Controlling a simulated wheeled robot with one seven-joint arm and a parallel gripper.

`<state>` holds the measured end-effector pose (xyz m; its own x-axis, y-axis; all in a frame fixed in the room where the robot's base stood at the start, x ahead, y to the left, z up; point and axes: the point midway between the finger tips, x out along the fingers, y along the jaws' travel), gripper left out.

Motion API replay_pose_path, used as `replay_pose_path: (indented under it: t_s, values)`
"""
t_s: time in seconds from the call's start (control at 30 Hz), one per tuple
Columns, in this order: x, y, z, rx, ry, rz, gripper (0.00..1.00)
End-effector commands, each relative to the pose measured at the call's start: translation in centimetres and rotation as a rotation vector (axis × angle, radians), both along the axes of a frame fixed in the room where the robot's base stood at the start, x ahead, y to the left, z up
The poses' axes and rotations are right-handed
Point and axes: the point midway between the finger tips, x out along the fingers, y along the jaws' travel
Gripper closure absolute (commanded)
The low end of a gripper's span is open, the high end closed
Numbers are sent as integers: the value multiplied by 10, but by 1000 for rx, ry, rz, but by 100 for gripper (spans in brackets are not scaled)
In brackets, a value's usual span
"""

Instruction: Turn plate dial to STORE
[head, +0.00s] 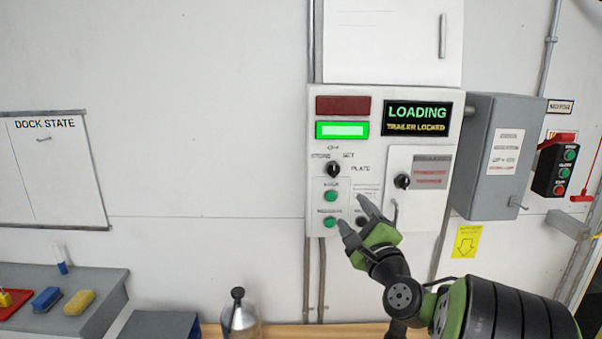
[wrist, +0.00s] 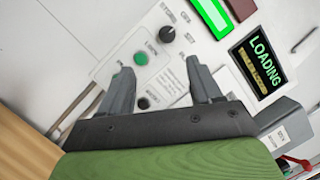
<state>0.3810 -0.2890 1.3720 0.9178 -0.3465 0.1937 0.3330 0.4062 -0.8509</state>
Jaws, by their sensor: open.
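The plate dial is a small black knob (head: 333,169) on the white control panel (head: 385,97), beside the word PLATE. STORE is printed at its upper left and SET at its upper right. Its pointer is too small to read surely. In the wrist view the dial (wrist: 167,35) shows uncovered beyond the fingertips. My gripper (head: 351,211) is open and empty in front of the lower panel, below and slightly right of the dial, apart from it. In the wrist view its two fingers (wrist: 157,68) stand wide apart, with a green button (wrist: 141,59) showing between them.
Green buttons (head: 330,196) sit just below the dial. A second black knob (head: 402,181) is on the right. The display (head: 417,117) reads LOADING, TRAILER LOCKED; a green lamp (head: 342,130) is lit. A grey box (head: 488,190) juts out at right. A bottle (head: 239,315) stands below.

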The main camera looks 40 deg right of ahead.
Motion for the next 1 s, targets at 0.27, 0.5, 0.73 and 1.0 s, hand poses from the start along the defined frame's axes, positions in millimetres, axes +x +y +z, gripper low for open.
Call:
replay_pose_path:
  t_s: [0.27,0.5,0.73,1.0]
  values:
    - [16,-15,10,23,-28,-11,36]
    - [72,-36,25,22,-28,-11,36]
    - [120,-56,35,23,-27,-12,36]
    - [139,-65,36,20,-25,-15,36]
